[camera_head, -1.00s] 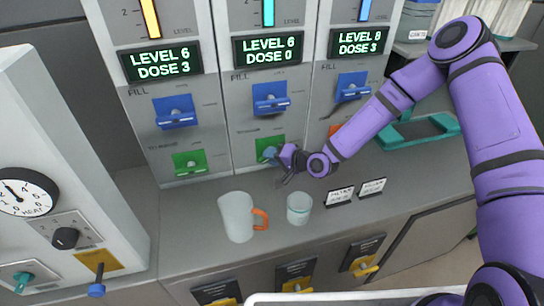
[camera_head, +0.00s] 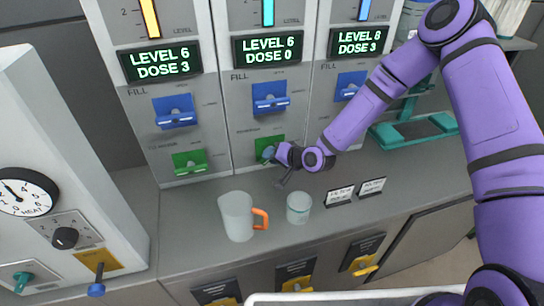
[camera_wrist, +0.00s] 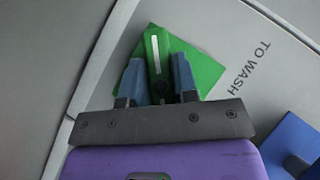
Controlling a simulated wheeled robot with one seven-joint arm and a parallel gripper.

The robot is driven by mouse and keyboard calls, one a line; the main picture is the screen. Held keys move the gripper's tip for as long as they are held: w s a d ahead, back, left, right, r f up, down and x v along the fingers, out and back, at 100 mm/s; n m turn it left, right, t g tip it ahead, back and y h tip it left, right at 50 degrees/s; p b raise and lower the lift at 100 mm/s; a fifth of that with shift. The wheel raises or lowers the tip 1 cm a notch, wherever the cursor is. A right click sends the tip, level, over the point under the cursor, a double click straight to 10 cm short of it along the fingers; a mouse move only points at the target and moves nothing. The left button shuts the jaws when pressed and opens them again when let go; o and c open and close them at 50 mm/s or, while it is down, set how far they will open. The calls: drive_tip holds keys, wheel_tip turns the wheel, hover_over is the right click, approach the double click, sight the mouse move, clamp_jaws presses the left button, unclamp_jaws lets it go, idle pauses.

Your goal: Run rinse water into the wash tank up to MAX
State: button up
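My gripper (camera_head: 268,154) is at the green TO WASH handle of the middle dispenser column. The middle column's display (camera_head: 268,49) reads LEVEL 6, DOSE 0. Its blue FILL handle (camera_head: 270,98) is above the green one. The left column's display (camera_head: 161,64) reads LEVEL 6, DOSE 3; the right column's display (camera_head: 359,42) reads LEVEL 8, DOSE 3. The wash tank and its MAX mark cannot be made out.
A mug (camera_head: 237,216) with an orange handle and a small cup (camera_head: 299,208) stand on the counter (camera_head: 190,250) below my gripper. Two label cards (camera_head: 340,196) and a teal stand (camera_head: 415,130) are to the right. A heater panel (camera_head: 60,150) with dials is at left.

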drive_tip(key=o, duration=0.3)
drive_tip(key=v, duration=1.1)
drive_tip(key=shift+f, duration=0.1)
